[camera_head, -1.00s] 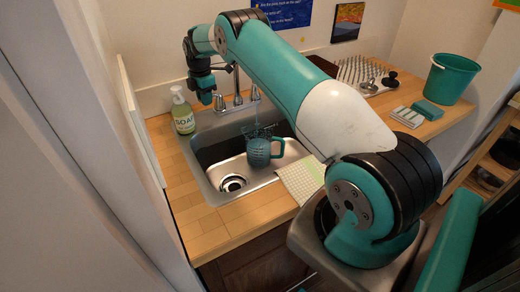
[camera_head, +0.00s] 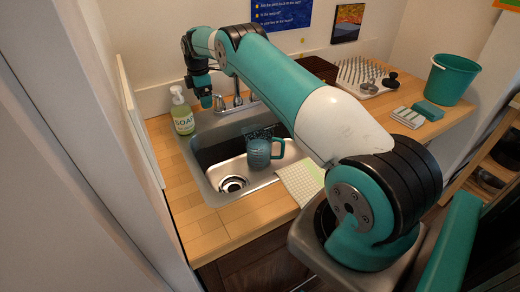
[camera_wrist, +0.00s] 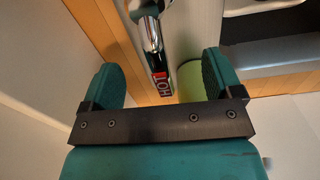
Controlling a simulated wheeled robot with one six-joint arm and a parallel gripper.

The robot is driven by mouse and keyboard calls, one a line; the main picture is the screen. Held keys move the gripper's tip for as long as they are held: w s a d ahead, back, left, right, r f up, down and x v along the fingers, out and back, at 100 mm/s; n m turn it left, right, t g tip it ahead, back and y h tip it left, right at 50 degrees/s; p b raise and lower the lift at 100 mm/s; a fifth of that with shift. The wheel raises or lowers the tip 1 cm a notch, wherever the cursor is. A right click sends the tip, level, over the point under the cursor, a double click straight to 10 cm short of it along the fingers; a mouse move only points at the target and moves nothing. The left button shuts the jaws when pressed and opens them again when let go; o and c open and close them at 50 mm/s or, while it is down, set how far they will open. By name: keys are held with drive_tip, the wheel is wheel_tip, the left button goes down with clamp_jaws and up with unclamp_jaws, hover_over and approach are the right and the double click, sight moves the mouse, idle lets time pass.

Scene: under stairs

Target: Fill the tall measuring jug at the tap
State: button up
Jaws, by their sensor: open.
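The tall measuring jug (camera_head: 259,154), blue-tinted and clear with a teal handle on its right, stands upright in the sink (camera_head: 212,178) below the tap (camera_head: 238,98). Its fill level is too small to tell. My gripper (camera_head: 206,100) points down at the tap's left side, behind the sink. In the wrist view, my gripper (camera_wrist: 164,78) is open, with a chrome tap handle (camera_wrist: 152,38) marked HOT in red lying between its teal fingers. I cannot tell whether either finger touches it.
A green soap bottle (camera_head: 182,112) stands close to the left of my gripper. A checked cloth (camera_head: 300,182) lies right of the sink. A pegged drying rack (camera_head: 362,78), sponges (camera_head: 418,113) and a teal bucket (camera_head: 450,78) are farther right. The front-left worktop is clear.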

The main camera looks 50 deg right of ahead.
wheel_tip(320, 180, up, 7)
drive_tip(key=p, duration=0.4)
idle(0.5)
